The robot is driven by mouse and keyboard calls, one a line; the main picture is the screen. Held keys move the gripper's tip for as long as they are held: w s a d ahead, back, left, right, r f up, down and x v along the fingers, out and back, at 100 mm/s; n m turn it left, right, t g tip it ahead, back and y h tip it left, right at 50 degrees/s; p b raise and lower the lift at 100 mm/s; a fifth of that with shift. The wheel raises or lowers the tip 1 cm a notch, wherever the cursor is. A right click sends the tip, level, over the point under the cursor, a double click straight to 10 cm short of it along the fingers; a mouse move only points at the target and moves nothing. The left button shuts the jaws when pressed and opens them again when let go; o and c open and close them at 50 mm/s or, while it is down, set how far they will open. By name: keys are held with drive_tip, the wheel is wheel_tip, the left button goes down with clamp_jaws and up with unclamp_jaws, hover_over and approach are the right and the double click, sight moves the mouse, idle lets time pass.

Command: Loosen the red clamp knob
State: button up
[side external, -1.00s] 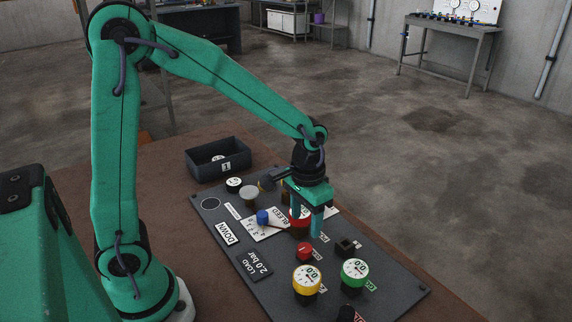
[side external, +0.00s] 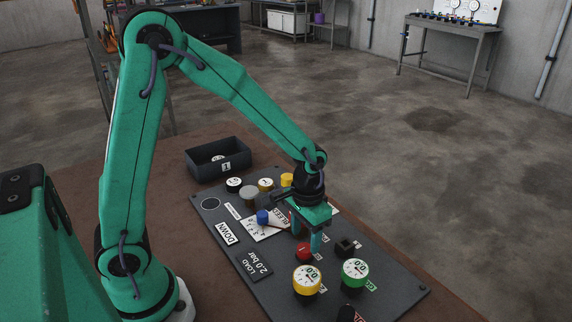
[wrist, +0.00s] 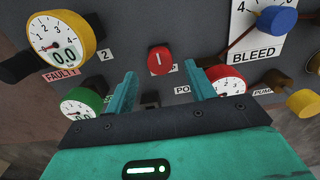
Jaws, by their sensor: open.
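The red clamp knob (side external: 305,251) is a small red round knob on the dark panel, below my gripper in the side view. In the wrist view the red knob (wrist: 160,59) carries a white line and lies centred beyond the gap between my fingertips. My gripper (side external: 306,236) is open and points down over the panel. In the wrist view my gripper (wrist: 160,68) has nothing between its fingers. A gap seems to remain between the fingertips and the knob, but its exact height is hard to tell.
A larger red-rimmed gauge (wrist: 228,82) sits close to the right finger. A green gauge (side external: 354,272) and a yellow gauge (side external: 307,280) stand nearby, with a black block (side external: 345,247). A blue knob (side external: 262,217) is on the BLEED plate. A dark bin (side external: 218,158) stands behind.

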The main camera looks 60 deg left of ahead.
sight(305, 247)
drive_tip(key=shift+f, duration=1.8)
drive_tip(key=shift+f, duration=0.85)
clamp_jaws()
